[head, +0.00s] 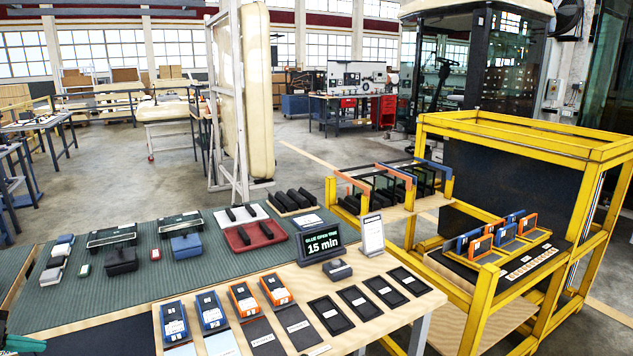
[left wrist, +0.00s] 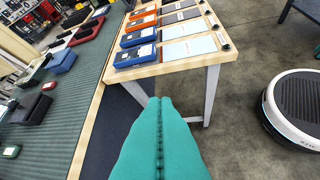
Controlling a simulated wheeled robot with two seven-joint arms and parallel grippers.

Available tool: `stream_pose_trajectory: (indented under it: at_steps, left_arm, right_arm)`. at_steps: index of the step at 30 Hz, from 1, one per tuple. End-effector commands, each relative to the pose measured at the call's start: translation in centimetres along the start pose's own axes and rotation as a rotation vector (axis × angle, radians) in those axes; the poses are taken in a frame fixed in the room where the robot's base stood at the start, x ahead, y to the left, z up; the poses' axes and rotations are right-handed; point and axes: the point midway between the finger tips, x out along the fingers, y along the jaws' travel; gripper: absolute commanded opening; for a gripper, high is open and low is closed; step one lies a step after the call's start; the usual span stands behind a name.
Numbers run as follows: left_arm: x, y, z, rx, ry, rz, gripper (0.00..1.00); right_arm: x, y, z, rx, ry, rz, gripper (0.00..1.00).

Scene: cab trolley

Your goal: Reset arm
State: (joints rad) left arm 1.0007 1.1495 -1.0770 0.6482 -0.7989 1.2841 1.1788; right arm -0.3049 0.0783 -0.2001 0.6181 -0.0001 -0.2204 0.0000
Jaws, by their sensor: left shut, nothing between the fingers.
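My left gripper (left wrist: 160,102) fills the lower middle of the left wrist view, its two teal fingers pressed together with nothing between them. It is off the front edge of the bench, over the floor, apart from everything on the bench. In the head view only a small teal and dark part of the left gripper (head: 14,342) shows in the bottom left corner. My right gripper is in neither view.
The wooden board (head: 421,308) holds blue and orange devices (head: 211,312) and black trays (head: 331,315). The green mat (head: 135,287) bears clamps and pads. A yellow trolley (head: 483,310) stands at right. Bare floor (left wrist: 245,85) lies beside the bench leg (left wrist: 211,95).

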Motion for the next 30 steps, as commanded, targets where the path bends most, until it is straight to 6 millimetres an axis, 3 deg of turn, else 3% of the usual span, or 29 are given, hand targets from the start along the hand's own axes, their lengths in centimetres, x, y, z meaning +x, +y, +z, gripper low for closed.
stream_pose_trajectory:
  at_steps: [8, 14, 17, 21, 24, 26, 30]
  left_arm:
    - [6.9, -0.7, 0.0, 0.037, -0.071, 0.062, 0.00]
    - [14.5, -3.0, -0.8, 0.035, -0.129, 0.157, 0.00]
    - [19.5, -5.7, -2.1, 0.000, -0.146, 0.227, 0.00]
    - [26.7, -12.3, -5.8, -0.115, -0.107, 0.347, 0.00]
    - [30.3, -18.1, -9.2, -0.217, -0.027, 0.408, 0.00]
    - [31.9, -22.0, -11.1, -0.280, 0.031, 0.430, 0.00]
    - [34.2, -31.5, -15.4, -0.423, 0.190, 0.443, 0.00]
  right_arm:
    - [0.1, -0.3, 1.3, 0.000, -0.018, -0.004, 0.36]
    - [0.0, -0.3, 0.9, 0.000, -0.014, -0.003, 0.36]
    - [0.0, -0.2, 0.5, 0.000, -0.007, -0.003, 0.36]
    - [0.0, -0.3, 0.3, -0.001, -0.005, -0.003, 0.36]
    - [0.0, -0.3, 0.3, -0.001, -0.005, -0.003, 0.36]
    - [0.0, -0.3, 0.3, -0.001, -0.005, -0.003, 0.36]
    - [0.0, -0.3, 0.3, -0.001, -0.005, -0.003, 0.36]
